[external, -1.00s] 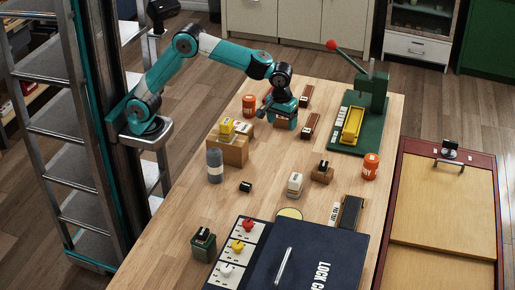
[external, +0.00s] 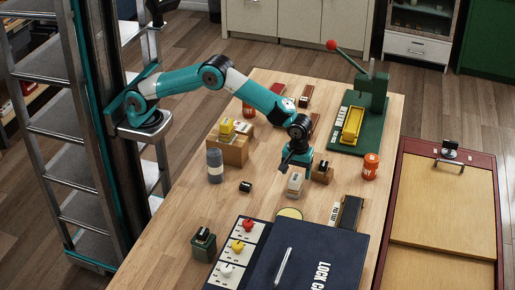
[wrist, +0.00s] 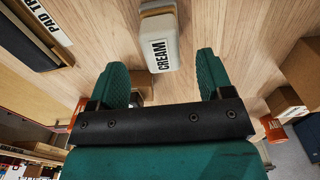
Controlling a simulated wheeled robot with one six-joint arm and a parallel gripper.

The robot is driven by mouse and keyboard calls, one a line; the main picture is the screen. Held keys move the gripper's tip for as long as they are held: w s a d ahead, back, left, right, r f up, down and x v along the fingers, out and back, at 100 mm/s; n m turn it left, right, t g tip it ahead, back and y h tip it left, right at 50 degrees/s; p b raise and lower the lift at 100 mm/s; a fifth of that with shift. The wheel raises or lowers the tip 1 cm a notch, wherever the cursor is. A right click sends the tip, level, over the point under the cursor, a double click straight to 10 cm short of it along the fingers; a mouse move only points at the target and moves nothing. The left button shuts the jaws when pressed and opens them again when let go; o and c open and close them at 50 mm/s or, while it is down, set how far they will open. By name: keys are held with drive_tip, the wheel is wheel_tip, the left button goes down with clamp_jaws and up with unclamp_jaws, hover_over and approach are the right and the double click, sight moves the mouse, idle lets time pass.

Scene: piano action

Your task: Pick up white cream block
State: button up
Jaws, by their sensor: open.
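The white cream block (external: 295,184) sits on the wooden table, a little right of the table's middle in the external view. In the wrist view the cream block (wrist: 158,48) shows its white face with the label "CREAM" and a tan part at its far end. My gripper (external: 296,166) is just above and behind the block in the external view. In the wrist view its green fingers (wrist: 167,70) are spread apart and empty. The block lies just beyond the fingertips, roughly centred between them.
A small brown block with a black top (external: 322,171) stands close right of the cream block. An orange can (external: 370,166) stands further right. A grey cylinder (external: 215,166) and a small black block (external: 246,187) are to the left. The dark lock case (external: 310,255) lies in front.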

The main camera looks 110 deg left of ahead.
sight(296, 177)
drive_tip(key=shift+s+f+p, duration=0.1)
drive_tip(key=shift+f+p, duration=0.45)
drive_tip(key=shift+f, duration=2.35)
drive_tip(key=c, duration=1.1)
